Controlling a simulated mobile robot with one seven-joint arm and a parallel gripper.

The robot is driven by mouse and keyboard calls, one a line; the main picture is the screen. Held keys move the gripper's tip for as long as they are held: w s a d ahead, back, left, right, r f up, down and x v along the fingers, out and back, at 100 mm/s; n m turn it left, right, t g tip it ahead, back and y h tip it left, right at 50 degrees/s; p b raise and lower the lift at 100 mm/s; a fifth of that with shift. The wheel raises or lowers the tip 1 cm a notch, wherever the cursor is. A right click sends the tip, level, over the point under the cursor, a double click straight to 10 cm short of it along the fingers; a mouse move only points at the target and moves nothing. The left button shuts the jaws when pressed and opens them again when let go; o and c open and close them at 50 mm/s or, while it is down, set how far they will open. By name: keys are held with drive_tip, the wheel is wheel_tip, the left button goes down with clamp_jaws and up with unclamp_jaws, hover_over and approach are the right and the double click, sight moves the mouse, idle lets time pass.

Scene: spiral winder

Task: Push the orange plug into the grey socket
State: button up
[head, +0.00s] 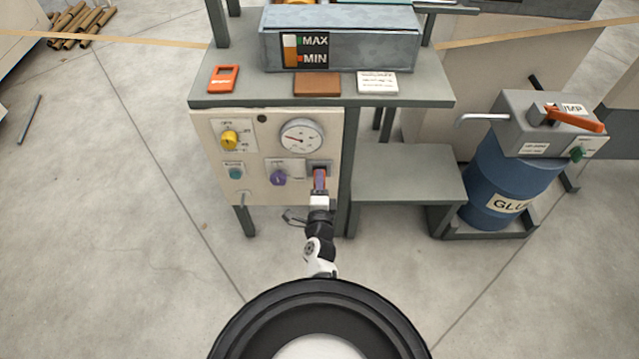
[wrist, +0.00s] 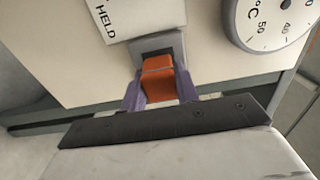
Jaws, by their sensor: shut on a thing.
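The orange plug (wrist: 158,80) is between the purple fingers of my gripper (wrist: 160,88) in the wrist view. My gripper is shut on it. The plug's far end is at the dark opening of the grey socket (wrist: 178,43); I cannot tell how deep it sits. In the head view the socket (head: 319,166) is at the lower right of the cream control panel.
A grey table leg (head: 348,190) stands close to the right. A blue glue drum (head: 510,180) stands farther right.

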drive_tip(key=shift+w, duration=0.4)
drive_tip(key=o, duration=1)
drive_tip(key=shift+s, duration=0.65)
drive_tip(key=shift+w+r+p, duration=0.1)
drive_tip(key=shift+p, duration=0.25)
drive_tip(key=shift+a, duration=0.1)
